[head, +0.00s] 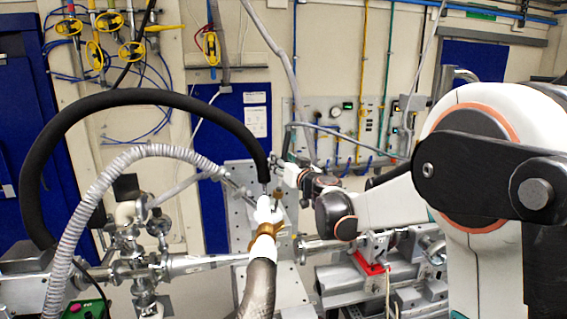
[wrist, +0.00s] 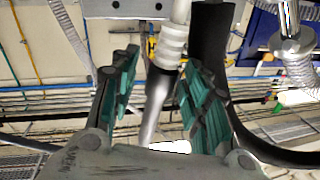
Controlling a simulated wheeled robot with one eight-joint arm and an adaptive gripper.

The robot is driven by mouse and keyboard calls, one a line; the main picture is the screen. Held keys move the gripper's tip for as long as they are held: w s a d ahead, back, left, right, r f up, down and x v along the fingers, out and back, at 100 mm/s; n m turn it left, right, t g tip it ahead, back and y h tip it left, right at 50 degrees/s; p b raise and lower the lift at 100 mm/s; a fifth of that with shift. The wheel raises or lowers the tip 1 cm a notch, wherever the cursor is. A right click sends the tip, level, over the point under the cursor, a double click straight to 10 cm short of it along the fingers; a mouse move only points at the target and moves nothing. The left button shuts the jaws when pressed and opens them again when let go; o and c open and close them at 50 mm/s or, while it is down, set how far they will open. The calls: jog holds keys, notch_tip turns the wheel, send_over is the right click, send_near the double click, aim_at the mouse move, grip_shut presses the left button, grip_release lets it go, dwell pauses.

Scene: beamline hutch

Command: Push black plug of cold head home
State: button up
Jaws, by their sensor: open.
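My gripper shows in the wrist view (wrist: 158,85) with its two teal-padded fingers apart. A pale ribbed fitting with a grey rod (wrist: 170,55) shows between or beyond the fingers; contact cannot be told. A thick black hose (wrist: 211,40) passes close to the right finger. In the head view a black hose (head: 150,97) arches over and its end (head: 265,172) points down above a white fitting (head: 263,212) on the cold head. I cannot tell a separate black plug from this hose end. My gripper (head: 280,172) is small there, beside the hose end.
A grey corrugated hose (head: 95,205) and steel vacuum pipework (head: 130,250) crowd the left. A braided hose (head: 259,285) rises at the front. A perforated metal plate (head: 238,190) stands behind the fitting. A rail assembly with a red block (head: 369,264) lies at the right.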

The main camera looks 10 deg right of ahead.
jog(key=c, duration=0.9)
jog(key=shift+a+f+b, duration=0.2)
jog(key=shift+f+b, duration=1.05)
jog(key=shift+f, duration=0.25)
jog(key=shift+r, duration=0.1)
jog(key=o, duration=0.9)
